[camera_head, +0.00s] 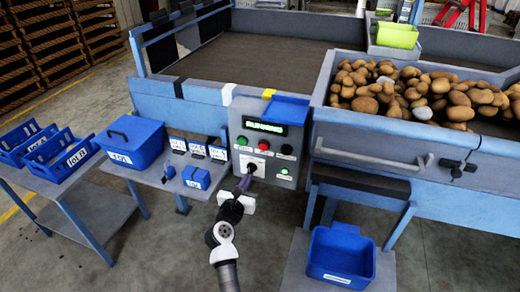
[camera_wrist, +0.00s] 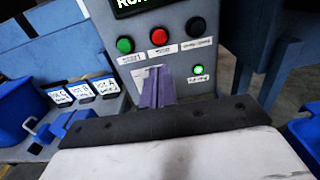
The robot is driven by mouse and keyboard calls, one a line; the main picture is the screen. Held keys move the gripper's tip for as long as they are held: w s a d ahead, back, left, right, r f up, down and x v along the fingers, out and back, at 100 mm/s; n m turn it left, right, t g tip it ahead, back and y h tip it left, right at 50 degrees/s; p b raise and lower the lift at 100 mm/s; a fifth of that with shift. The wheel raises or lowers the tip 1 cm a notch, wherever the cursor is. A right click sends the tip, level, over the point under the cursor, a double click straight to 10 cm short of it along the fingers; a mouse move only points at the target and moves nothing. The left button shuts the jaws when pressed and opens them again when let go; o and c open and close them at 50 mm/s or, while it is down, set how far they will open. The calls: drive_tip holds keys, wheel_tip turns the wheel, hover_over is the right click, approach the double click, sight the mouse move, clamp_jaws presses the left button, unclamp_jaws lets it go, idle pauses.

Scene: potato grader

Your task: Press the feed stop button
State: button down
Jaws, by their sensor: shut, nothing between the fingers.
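The grey control panel (camera_head: 252,175) stands on the front of the blue machine, its green display reading RUNNING. Below the display sit a green button, a red button (camera_head: 263,145) and a black button in a row. The red button (camera_wrist: 159,37) also shows in the wrist view, between the green and black ones; the small label beneath it is too blurred to read. My gripper (camera_head: 246,181) is shut and empty, its purple fingers (camera_wrist: 157,80) pointing at the panel below the red button. They partly hide a white plate. I cannot tell whether they touch the panel.
A lit green lamp (camera_wrist: 198,70) sits at the panel's lower right. Potatoes (camera_head: 410,90) fill the bin at right, with a handle bar (camera_head: 372,157) below. Blue bins and labelled cards stand on the left shelf. A blue bin (camera_head: 341,257) sits low at right.

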drive_tip(key=shift+s+r, duration=0.1)
drive_tip(key=p, duration=0.2)
approach(263, 148)
drive_tip(key=x, duration=0.7)
drive_tip(key=shift+a, duration=0.1)
